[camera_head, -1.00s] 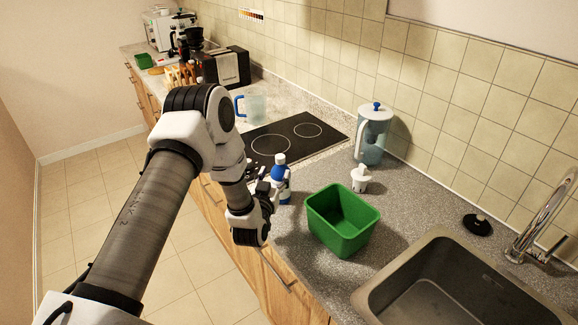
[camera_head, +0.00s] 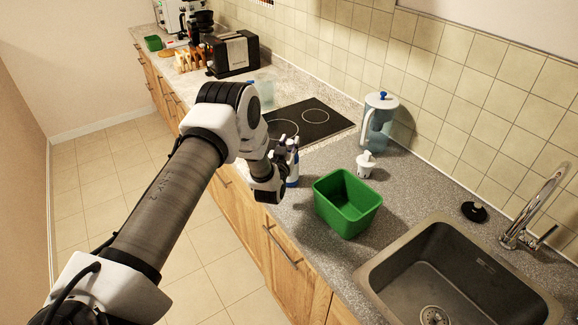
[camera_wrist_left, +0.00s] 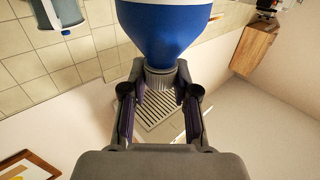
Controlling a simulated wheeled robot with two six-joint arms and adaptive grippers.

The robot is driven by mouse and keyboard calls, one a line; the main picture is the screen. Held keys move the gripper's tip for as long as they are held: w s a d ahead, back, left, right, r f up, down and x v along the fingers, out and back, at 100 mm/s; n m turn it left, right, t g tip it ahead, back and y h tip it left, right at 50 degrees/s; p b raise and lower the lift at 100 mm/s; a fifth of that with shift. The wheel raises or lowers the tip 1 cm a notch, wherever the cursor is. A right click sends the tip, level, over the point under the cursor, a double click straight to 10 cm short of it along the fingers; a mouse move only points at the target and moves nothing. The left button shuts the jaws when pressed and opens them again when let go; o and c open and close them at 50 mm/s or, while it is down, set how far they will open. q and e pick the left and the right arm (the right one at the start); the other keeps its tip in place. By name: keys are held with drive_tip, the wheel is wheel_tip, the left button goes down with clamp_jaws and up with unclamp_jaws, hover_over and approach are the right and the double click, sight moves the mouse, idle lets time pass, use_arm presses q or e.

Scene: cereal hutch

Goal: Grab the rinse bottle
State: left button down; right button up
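The rinse bottle (camera_head: 293,168) is white and blue and stands on the grey counter between the hob and the green bin. My left gripper (camera_head: 284,147) is at its top and hides its cap in the head view. In the left wrist view the bottle's blue shoulder (camera_wrist_left: 168,35) hangs in from the top edge, with a grey ribbed neck below it. The left fingers (camera_wrist_left: 161,82) close in on both sides of this neck and appear to touch it. My right gripper is in neither view.
A green bin (camera_head: 347,202) stands close right of the bottle. A small white item (camera_head: 365,166) and a blue-white pitcher (camera_head: 378,124) stand behind it. A steel sink (camera_head: 452,270) is at front right. The black hob (camera_head: 310,120) lies behind the bottle.

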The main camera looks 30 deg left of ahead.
use_arm(q)
drive_tip(key=shift+w+f, duration=0.1)
drive_tip(key=shift+w, duration=0.15)
drive_tip(key=shift+r+b, duration=0.35)
drive_tip(key=shift+r, duration=0.2)
wheel_tip(320, 180, up, 8)
drive_tip(key=b, duration=0.3)
drive_tip(key=shift+r, duration=0.45)
